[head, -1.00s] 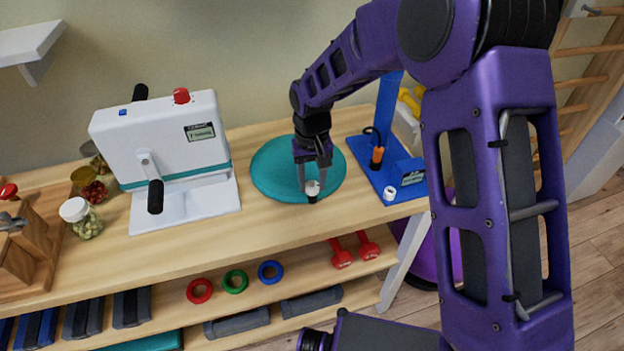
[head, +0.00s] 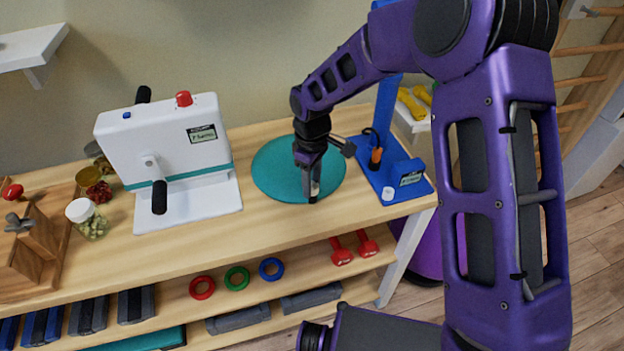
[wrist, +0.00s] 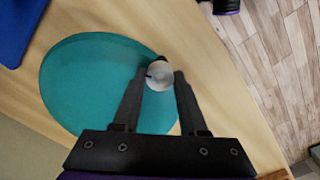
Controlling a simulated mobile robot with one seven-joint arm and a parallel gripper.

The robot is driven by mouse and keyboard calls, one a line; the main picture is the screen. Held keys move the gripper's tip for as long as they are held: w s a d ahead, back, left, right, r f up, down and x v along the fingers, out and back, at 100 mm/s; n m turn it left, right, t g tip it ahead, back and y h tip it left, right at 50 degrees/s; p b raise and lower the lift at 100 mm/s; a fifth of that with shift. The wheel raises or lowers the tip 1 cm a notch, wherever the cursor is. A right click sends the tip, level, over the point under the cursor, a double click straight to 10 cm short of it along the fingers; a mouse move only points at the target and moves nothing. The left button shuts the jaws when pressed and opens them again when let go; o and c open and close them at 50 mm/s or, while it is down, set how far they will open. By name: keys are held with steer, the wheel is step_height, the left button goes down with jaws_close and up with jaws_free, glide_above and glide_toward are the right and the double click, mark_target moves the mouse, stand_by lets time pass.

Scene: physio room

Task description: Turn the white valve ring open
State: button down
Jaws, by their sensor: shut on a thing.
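The white valve ring (wrist: 159,76) shows in the wrist view as a pale round piece with a small dark mark at its left and a black part behind it. It is at the edge of the teal mat (wrist: 85,85). My gripper (wrist: 161,80) is shut on it, one finger on each side. In the head view my gripper (head: 313,193) points down at the front edge of the mat (head: 275,183). Its fingers hide most of the ring there; only a pale sliver (head: 315,188) shows.
A blue stand (head: 415,200) with an orange-handled tool (head: 376,158) and a small white piece (head: 388,194) is close on the right. A white machine (head: 170,140) with black handles stands left. The bench (head: 250,228) is bare in front.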

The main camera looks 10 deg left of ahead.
steer(key=shift+n, duration=0.6)
steer(key=shift+c, duration=2.3)
jaws_free()
